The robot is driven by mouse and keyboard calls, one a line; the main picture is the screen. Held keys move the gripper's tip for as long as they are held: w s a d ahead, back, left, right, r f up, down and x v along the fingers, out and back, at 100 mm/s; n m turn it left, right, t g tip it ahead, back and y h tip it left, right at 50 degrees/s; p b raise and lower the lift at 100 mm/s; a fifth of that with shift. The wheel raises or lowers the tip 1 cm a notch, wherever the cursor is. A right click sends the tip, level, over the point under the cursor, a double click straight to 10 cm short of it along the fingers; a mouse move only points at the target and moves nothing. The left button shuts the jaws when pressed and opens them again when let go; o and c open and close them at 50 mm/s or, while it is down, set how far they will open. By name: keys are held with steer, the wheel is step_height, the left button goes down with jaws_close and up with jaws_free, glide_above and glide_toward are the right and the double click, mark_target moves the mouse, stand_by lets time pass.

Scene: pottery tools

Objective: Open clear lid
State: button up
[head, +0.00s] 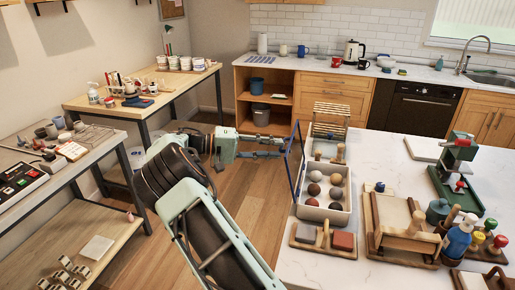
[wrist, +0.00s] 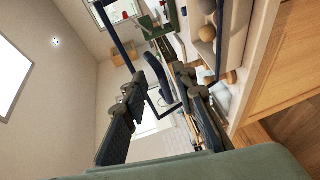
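The clear lid (head: 294,160) has a dark blue frame and stands raised, near upright, along the left side of a cream box (head: 322,214) holding several brown and white balls. In the wrist view, dark blue bars of the lid frame (wrist: 219,40) show beyond my fingers. My gripper (head: 280,147) is at the left, outer side of the lid, close to its frame. In the wrist view, my gripper's fingers (wrist: 168,76) are spread apart with nothing clearly held between them. I cannot tell whether a finger touches the lid.
The box sits on a white countertop (head: 380,153). A wooden rack (head: 330,118) stands behind it, and a wooden tray (head: 322,240) with blocks lies in front. Pottery tools and a green press (head: 459,160) are to the right. Open floor (head: 250,205) lies left of the counter.

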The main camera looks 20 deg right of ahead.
steer(key=v, duration=1.1)
steer(key=shift+f, duration=0.1)
